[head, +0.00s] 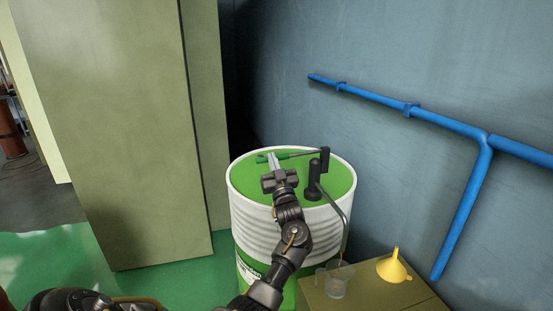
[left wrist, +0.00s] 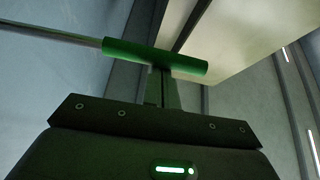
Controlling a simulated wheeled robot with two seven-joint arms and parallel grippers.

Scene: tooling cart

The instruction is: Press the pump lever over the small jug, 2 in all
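The pump (head: 314,182) stands on the green top of a white and green drum (head: 290,222). Its lever reaches left and ends in a green handle (head: 298,154), which looks roughly level. My left gripper (head: 272,159) is at the handle, its fingers crossing it. In the left wrist view the green handle (left wrist: 125,51) runs across the fingertips, which are close together and look shut, with nothing between them. I cannot tell whether they touch the handle. The clear small jug (head: 337,283) stands below the end of the pump's bent spout. My right gripper is out of view.
A yellow funnel (head: 394,268) sits on the olive box (head: 375,297) beside the jug. Blue pipes (head: 440,122) run along the wall at right. A tall olive cabinet (head: 115,120) stands left of the drum. Green floor lies between.

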